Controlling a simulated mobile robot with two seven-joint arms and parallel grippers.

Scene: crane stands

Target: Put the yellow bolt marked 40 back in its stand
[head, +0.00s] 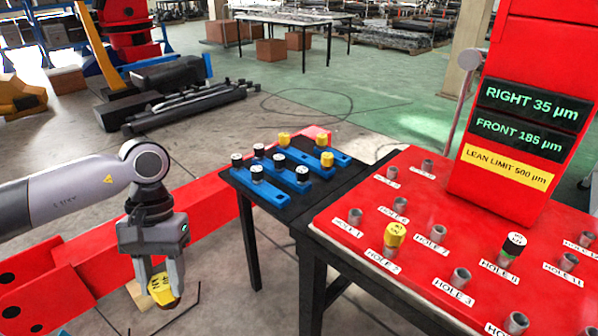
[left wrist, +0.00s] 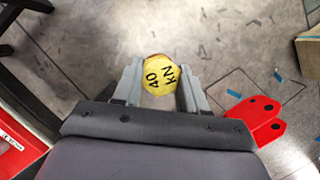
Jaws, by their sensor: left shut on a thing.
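The yellow bolt (head: 161,290) is held by my left gripper (head: 164,275), low at the left of the head view and beyond the side of the black table. In the left wrist view the bolt (left wrist: 160,74) shows its top marked "40 KN" between the two fingers of the left gripper (left wrist: 160,88). Its lower part is hidden there. Blue stands (head: 268,192) lie on the black table to the right of the gripper, holding several black-and-white and yellow bolts. Which seat is empty is too small to tell. My right gripper is not in view.
The black table (head: 340,182) adjoins a red plate (head: 345,245) with labelled holes, a yellow bolt (head: 395,234) and a black-and-white bolt (head: 514,245). A red column with displays (head: 525,120) rises behind. A red beam (head: 200,215) runs below my left arm.

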